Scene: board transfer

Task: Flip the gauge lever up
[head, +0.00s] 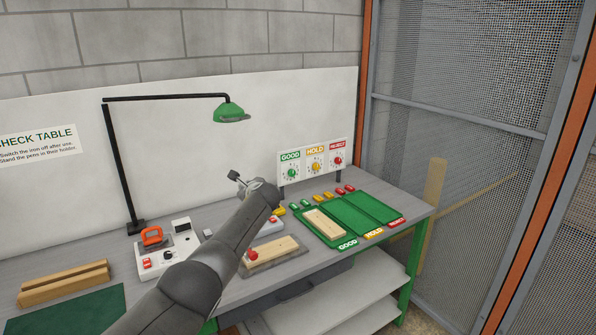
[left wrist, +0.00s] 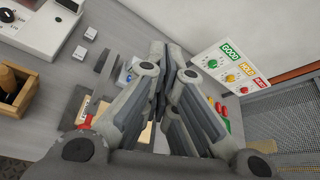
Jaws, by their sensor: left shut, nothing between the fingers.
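A red ball knob (head: 251,255), which looks like the gauge lever's end, shows at the left end of a grey gauge base holding a pale wooden board (head: 278,248). My left arm partly hides the base, so I cannot tell the lever's angle. In the left wrist view, a red part (left wrist: 84,121) shows at the left edge of my gripper, partly covered. My left gripper (head: 240,180) is shut and empty, above the table behind the gauge and apart from the knob. Its closed fingers (left wrist: 160,100) fill the middle of the left wrist view. My right gripper is in neither view.
A sign panel with GOOD, HOLD and reject dials (head: 315,160) stands at the back right. Green trays (head: 362,208) lie before it, one holding a board (head: 325,224). A white device (head: 165,262) and lamp (head: 232,112) are left. Mesh fencing (head: 470,80) bounds the right.

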